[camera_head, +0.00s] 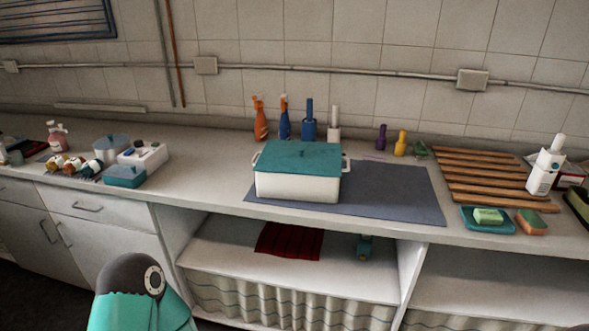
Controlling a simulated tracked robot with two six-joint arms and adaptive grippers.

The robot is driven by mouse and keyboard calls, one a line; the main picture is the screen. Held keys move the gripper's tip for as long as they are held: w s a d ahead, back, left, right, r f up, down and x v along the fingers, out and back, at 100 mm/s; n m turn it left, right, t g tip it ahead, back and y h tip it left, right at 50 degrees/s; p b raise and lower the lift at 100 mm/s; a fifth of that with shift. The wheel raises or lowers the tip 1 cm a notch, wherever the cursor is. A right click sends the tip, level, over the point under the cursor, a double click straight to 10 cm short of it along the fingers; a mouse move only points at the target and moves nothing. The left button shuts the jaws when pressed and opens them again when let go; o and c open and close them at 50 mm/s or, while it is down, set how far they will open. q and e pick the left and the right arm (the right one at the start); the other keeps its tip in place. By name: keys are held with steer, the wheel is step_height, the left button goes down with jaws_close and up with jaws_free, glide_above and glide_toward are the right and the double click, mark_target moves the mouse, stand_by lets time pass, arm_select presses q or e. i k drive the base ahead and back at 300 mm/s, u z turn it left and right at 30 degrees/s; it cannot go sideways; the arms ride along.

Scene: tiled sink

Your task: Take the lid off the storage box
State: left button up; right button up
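The storage box (297,187) is white with a handle on each side. It stands upright on the counter, partly over the left end of a grey-blue mat (405,195). Its teal lid (300,158) lies flat on top and covers the opening. Part of one of my arms, teal with a dark rounded joint, shows at the bottom left, well below and in front of the box. Neither gripper is in view.
A wooden rack (490,175) and a soap dish (487,220) are at the right. The mat right of the box is clear.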

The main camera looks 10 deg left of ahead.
mark_target(301, 157)
steer(key=u, duration=0.4)
steer(key=i, duration=0.2)
steer(key=z, duration=2.35)
steer(key=k, duration=0.15)
steer(key=u, duration=0.35)
steer(key=k, duration=1)
steer(key=u, duration=1.6)
steer(key=i, duration=1.25)
steer(key=z, duration=0.55)
